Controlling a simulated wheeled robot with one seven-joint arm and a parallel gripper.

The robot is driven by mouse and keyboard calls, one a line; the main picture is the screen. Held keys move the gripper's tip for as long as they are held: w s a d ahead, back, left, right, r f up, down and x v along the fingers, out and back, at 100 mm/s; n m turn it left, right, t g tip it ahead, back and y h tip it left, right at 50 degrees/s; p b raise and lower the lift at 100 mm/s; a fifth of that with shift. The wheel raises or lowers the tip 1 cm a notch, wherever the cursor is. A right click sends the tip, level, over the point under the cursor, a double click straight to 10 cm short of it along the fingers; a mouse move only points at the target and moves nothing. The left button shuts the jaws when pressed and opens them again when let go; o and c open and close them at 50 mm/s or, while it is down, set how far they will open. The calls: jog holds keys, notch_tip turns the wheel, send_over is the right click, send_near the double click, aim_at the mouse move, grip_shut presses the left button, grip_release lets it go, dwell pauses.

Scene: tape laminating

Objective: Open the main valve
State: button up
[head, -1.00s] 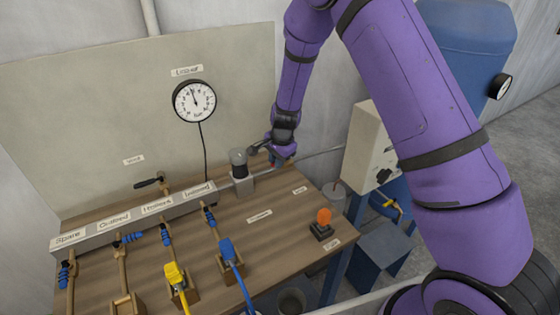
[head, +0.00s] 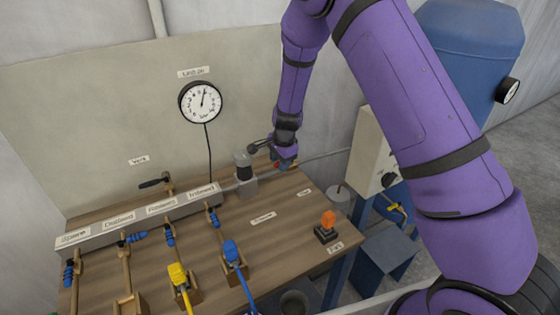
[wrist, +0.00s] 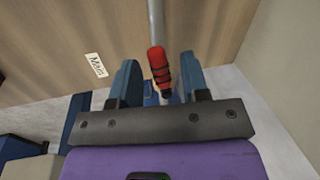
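The main valve's red handle (wrist: 159,66) shows in the wrist view, near a label reading "Main" (wrist: 96,64). It lies roughly in line with the grey pipe (wrist: 156,20) above it in the picture. My gripper (wrist: 160,76) is open, with one blue finger on each side of the handle and a visible gap on both sides. In the head view my gripper (head: 284,160) is at the pipe by the bench's back right, and only a speck of red shows there. The valve body is mostly hidden.
The wooden bench (head: 285,240) carries a manifold (head: 140,218) with several blue-handled branch valves at left. A round gauge (head: 201,102) hangs on the back panel. An orange switch (head: 328,220) stands at the front right. A grey-white box (head: 370,150) is right of my gripper.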

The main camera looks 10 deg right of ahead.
notch_tip(320, 180, up, 11)
jog(key=s, duration=0.2)
jog(key=shift+d+f, duration=0.2)
jog(key=shift+d, duration=0.2)
jog(key=shift+c, duration=0.3)
